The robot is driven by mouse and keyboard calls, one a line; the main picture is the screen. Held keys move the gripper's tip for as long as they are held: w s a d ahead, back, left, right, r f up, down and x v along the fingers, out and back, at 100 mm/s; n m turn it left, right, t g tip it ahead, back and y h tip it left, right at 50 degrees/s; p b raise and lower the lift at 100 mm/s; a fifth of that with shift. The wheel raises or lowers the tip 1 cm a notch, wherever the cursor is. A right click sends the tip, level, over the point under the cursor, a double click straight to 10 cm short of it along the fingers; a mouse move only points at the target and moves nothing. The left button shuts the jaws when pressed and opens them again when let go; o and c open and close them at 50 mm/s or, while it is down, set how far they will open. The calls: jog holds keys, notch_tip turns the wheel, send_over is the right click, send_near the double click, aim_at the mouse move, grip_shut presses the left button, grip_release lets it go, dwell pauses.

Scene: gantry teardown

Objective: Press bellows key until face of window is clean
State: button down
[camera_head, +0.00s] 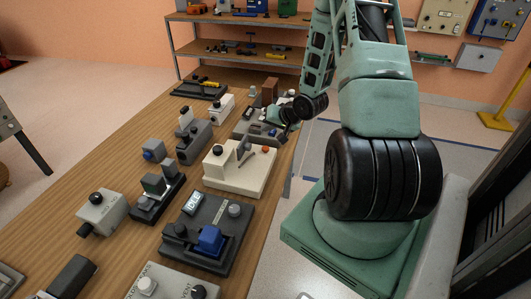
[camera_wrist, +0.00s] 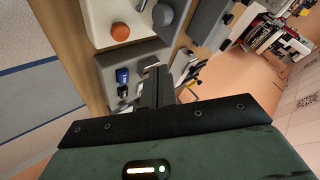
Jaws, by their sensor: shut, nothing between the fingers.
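My gripper (camera_wrist: 157,86) is shut and empty in the wrist view, its dark fingers over a grey unit (camera_wrist: 108,62). That unit carries a small blue block (camera_wrist: 123,75) and a dark knob (camera_wrist: 122,91) left of the fingers. The fingers hide part of the unit, and I cannot tell whether they touch it. In the head view my gripper (camera_head: 287,115) is small and partly hidden by my wrist, at the same grey unit (camera_head: 243,129) on the bench's right side. I cannot make out for certain which part is the bellows key or the window, nor the state of its face.
A cream unit (camera_head: 235,180) with an orange knob (camera_head: 265,149) stands just nearer on the wooden bench (camera_head: 130,165). A dark unit with a blue block (camera_head: 210,240) and several other fixtures crowd the bench. A shelf rack (camera_head: 240,50) stands behind.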

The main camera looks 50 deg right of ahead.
aim_at(268, 149)
notch_tip(268, 149, down, 6)
jog(key=b, duration=0.3)
jog(key=shift+r+b, duration=0.1)
jog(key=shift+b, duration=0.25)
dwell(1.6)
jog(key=shift+f, duration=0.4)
jog(key=shift+f+b, duration=0.45)
jog(key=shift+f, duration=0.1)
dwell(0.6)
jog(key=shift+r, duration=0.1)
jog(key=shift+r+p, duration=0.85)
jog(key=shift+p, duration=0.1)
jog(key=shift+r, duration=0.1)
notch_tip(268, 149, up, 5)
jog(key=p, duration=0.5)
